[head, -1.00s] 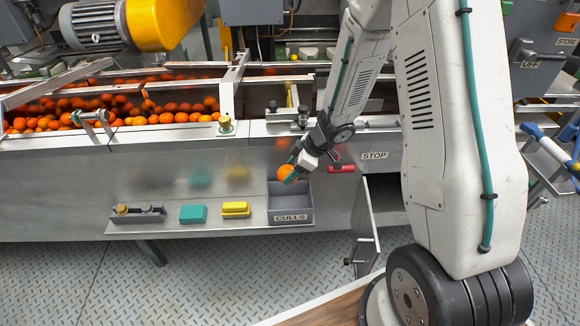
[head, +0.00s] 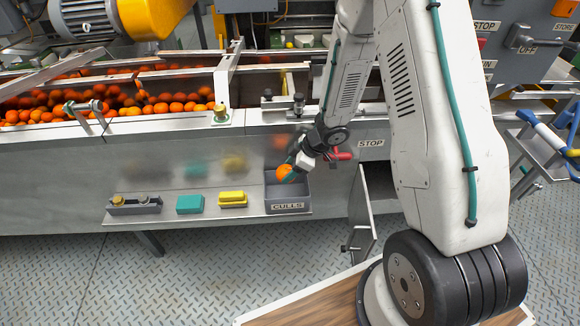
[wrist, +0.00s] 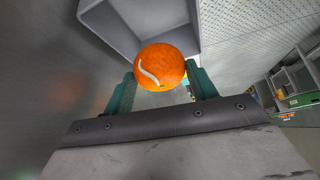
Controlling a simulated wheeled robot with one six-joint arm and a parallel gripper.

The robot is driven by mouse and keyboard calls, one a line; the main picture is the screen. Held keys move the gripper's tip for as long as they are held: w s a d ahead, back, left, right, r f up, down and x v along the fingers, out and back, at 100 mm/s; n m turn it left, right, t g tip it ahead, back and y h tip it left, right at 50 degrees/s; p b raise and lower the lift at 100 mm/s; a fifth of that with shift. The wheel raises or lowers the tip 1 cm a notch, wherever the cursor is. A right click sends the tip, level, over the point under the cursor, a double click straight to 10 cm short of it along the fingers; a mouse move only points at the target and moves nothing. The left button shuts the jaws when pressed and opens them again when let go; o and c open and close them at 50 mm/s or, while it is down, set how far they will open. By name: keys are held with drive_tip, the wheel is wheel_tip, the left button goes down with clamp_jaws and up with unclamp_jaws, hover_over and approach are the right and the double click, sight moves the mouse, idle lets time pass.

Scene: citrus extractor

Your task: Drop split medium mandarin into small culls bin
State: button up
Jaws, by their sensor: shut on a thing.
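The orange mandarin (head: 284,172) is held between the teal fingers of my gripper (head: 290,172). In the wrist view the mandarin (wrist: 161,67) shows a pale, curved split on its skin, and my gripper's fingers (wrist: 160,92) are shut on its two sides. The small grey culls bin (head: 289,207), labelled CULLS, stands at the right end of a metal shelf. In the wrist view the bin (wrist: 105,22) lies beyond the mandarin.
On the shelf (head: 160,218), left of the bin, are a yellow block (head: 233,199), a teal block (head: 190,204) and a grey holder (head: 135,205) with round knobs. A red handle (head: 341,154) is close to the right of my gripper. Many mandarins (head: 110,105) fill the trough behind.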

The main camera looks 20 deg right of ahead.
drive_tip(key=o, duration=1.1)
drive_tip(key=shift+r, duration=0.1)
drive_tip(key=v, duration=0.7)
drive_tip(key=shift+d+r, duration=0.2)
drive_tip(key=shift+r, duration=0.05)
drive_tip(key=shift+s, duration=0.15)
